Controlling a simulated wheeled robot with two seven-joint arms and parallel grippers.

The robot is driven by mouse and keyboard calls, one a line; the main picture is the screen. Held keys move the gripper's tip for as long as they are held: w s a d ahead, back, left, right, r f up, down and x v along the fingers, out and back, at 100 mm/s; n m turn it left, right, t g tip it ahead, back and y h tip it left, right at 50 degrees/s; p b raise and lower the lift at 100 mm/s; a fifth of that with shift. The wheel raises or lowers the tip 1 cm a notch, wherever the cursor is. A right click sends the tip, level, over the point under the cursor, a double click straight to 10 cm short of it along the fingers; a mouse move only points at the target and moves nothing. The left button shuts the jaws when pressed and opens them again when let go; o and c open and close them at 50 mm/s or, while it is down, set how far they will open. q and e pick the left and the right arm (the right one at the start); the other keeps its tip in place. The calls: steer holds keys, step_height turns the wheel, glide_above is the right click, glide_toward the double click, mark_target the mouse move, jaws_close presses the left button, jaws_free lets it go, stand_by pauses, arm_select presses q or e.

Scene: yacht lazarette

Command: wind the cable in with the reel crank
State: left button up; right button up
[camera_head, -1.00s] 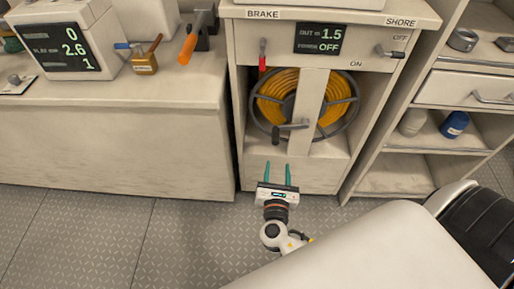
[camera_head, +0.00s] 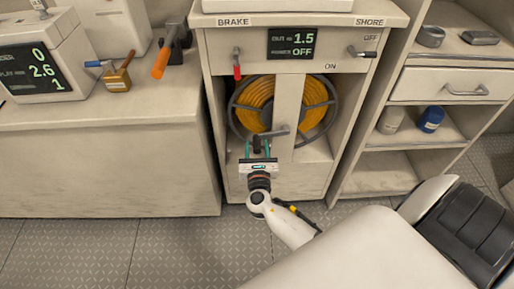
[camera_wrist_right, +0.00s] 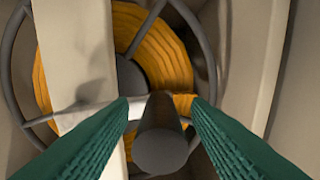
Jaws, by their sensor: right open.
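The cable reel (camera_head: 315,104), wound with yellow-orange cable, stands in the open bay of a cabinet behind an upright post. Its crank arm (camera_head: 277,131) crosses in front of the post, and a dark crank handle points out toward me. In the right wrist view the crank handle (camera_wrist_right: 161,145) lies between the two green fingers, with a gap on each side. My right gripper (camera_head: 259,149) is open around the handle, not gripping it. The cabinet display (camera_head: 291,43) reads 1.5 out, power OFF. My left gripper is out of view.
The red-tipped brake lever (camera_head: 237,68) hangs at the cabinet's upper left; the shore lever (camera_head: 363,52) is at its upper right. A counter (camera_head: 100,160) stands left, shelves (camera_head: 380,172) right. The bay's side walls are close to the reel. Floor in front is clear.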

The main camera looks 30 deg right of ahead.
jaws_close()
steer(key=shift+w, duration=0.1)
stand_by(0.3)
